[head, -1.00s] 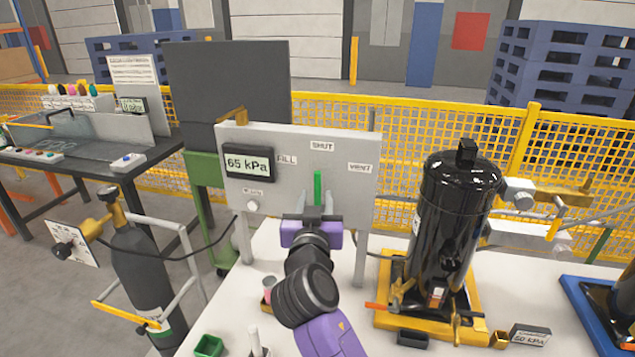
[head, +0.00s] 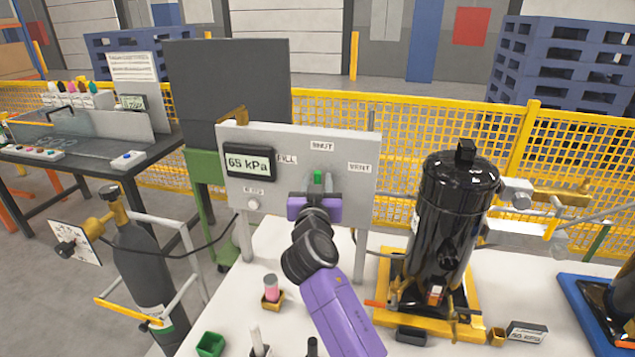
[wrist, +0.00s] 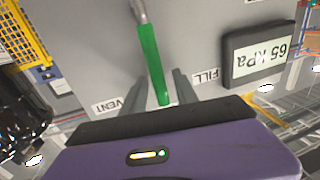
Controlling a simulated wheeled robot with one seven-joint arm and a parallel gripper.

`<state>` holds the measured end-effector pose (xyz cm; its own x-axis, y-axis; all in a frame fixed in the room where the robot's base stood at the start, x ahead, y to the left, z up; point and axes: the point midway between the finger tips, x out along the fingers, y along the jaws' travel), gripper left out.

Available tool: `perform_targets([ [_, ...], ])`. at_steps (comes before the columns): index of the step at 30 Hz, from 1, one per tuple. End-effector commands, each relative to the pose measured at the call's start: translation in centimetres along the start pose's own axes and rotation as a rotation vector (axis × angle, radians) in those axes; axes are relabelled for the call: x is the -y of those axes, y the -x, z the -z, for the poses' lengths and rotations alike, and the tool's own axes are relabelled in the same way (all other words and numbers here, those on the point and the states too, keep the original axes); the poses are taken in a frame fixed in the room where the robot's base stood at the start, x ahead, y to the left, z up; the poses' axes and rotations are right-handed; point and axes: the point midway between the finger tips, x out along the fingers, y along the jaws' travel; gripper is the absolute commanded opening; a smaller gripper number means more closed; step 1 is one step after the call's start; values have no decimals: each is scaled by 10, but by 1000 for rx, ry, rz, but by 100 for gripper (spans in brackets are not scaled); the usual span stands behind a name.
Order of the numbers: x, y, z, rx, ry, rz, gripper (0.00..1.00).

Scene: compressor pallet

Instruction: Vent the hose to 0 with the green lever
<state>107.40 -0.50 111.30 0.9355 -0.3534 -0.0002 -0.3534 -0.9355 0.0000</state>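The green lever (head: 318,177) stands roughly upright on the grey panel (head: 270,200), pointing at the SHUT label (head: 321,146). The VENT label (head: 359,168) is to its right and the FILL label (head: 287,160) to its left. The display (head: 248,162) reads 65 kPa. My gripper (head: 319,183) is in front of the panel, with its fingers on either side of the lever. In the wrist view, my gripper (wrist: 157,88) is open, and the green lever (wrist: 152,62) runs between the fingers with gaps showing. My gripper hides the lever's lower part in the head view.
A black tank (head: 450,220) stands in a yellow frame right of the panel. A grey cylinder (head: 145,265) stands at left, with a black hose (head: 205,250) running towards the panel.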

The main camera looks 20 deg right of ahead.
Motion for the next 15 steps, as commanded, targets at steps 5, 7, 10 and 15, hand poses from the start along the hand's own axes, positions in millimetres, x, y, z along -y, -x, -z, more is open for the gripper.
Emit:
perform_targets([
  [5, 0, 0, 0, 0, 0, 0, 0],
  [7, 0, 0, 0, 0, 0, 0, 0],
  [10, 0, 0, 0, 0, 0, 0, 0],
  [15, 0, 0, 0, 0, 0, 0, 0],
])
